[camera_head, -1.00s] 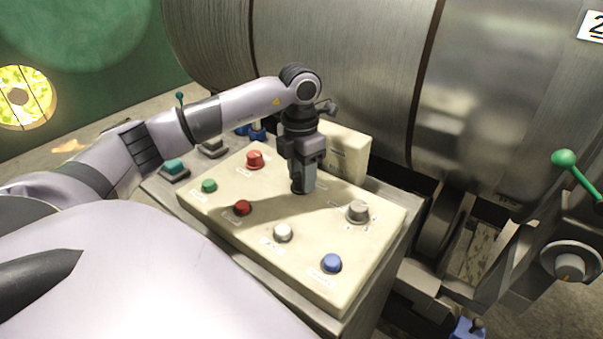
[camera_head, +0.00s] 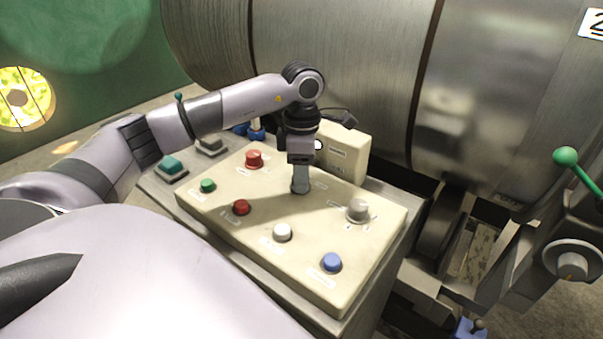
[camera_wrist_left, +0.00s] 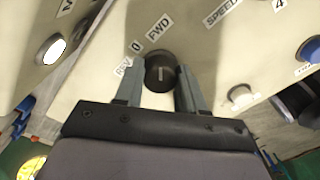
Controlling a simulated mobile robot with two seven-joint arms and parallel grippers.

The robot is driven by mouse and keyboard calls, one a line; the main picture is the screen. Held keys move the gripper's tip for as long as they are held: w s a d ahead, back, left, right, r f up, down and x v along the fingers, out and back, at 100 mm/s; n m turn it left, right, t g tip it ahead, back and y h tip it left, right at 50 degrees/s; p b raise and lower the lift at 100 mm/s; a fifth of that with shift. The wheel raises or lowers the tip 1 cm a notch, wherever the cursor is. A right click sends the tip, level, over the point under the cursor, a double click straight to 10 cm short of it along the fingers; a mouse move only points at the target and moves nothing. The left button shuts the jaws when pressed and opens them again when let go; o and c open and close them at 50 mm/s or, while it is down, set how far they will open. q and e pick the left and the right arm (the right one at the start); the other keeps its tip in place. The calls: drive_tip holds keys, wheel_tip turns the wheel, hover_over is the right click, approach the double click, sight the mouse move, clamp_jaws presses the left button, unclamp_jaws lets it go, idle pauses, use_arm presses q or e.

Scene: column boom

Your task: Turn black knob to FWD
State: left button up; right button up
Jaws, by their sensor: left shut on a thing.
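The black knob (camera_wrist_left: 160,74) shows in the left wrist view with a pale pointer line on its top. In the head view my left gripper (camera_head: 300,186) points down at the middle of the panel and hides the knob. My right gripper is not in view.
The cream control panel (camera_head: 318,270) also bears a red knob (camera_head: 254,158), a green button (camera_head: 208,186), a red button (camera_head: 241,207), a white button (camera_head: 282,232), a blue button (camera_head: 331,262) and a grey knob (camera_head: 358,210). A cream box (camera_head: 343,156) stands behind my gripper.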

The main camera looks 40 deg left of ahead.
use_arm(q)
drive_tip(key=shift+r, duration=0.1)
idle(0.3)
drive_tip(key=o, duration=1.1)
drive_tip(key=shift+c, duration=0.2)
drive_tip(key=shift+w+r, duration=0.1)
drive_tip(key=shift+r, duration=3.45)
